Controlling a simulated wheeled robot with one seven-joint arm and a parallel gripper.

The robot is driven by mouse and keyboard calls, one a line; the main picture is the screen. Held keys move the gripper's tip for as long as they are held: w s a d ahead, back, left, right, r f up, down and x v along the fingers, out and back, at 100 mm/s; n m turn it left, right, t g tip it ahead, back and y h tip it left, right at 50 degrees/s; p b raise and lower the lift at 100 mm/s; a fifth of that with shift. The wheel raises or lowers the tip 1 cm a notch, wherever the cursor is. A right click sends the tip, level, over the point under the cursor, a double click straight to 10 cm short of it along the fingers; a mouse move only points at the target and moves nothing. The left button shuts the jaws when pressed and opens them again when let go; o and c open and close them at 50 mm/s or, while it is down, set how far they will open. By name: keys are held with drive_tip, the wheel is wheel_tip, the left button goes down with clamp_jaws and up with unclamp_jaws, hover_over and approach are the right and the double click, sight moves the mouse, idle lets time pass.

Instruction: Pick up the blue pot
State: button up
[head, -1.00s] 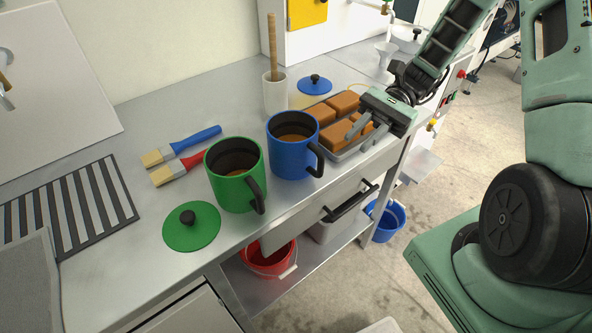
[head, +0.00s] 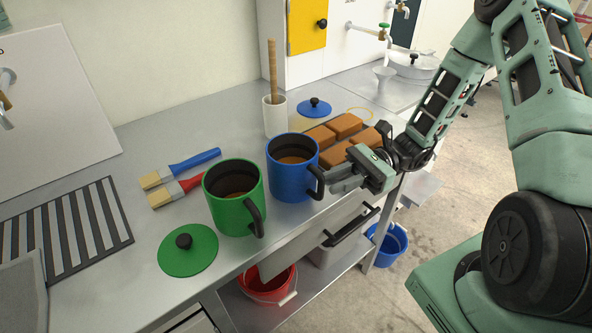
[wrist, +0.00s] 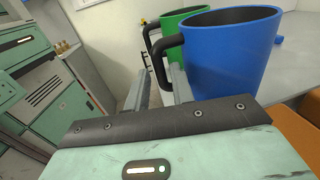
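The blue pot (head: 288,178) stands upright on the metal counter, without a lid, with brown contents inside. Its black handle (head: 318,181) points right, toward my gripper (head: 337,180). In the wrist view the blue pot (wrist: 232,58) fills the upper right. There my gripper's two fingers (wrist: 160,90) reach toward the black handle (wrist: 158,58), which stands between them with a gap to the left finger. The gripper looks open; whether a finger touches the handle I cannot tell. The blue lid (head: 314,107) lies farther back on the counter.
A green pot (head: 230,208) stands close left of the blue pot, its lid (head: 188,250) in front. Brown blocks (head: 335,150) on a tray sit just behind my gripper. Two brushes (head: 180,178) lie left. A white holder (head: 275,118) with a wooden handle stands behind.

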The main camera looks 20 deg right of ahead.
sight(324, 185)
drive_tip(key=a, duration=0.3)
drive_tip(key=a+p, duration=0.1)
drive_tip(key=shift+s+a+r, duration=0.15)
drive_tip(key=shift+s+a, duration=0.1)
drive_tip(key=shift+a, duration=0.65)
clamp_jaws()
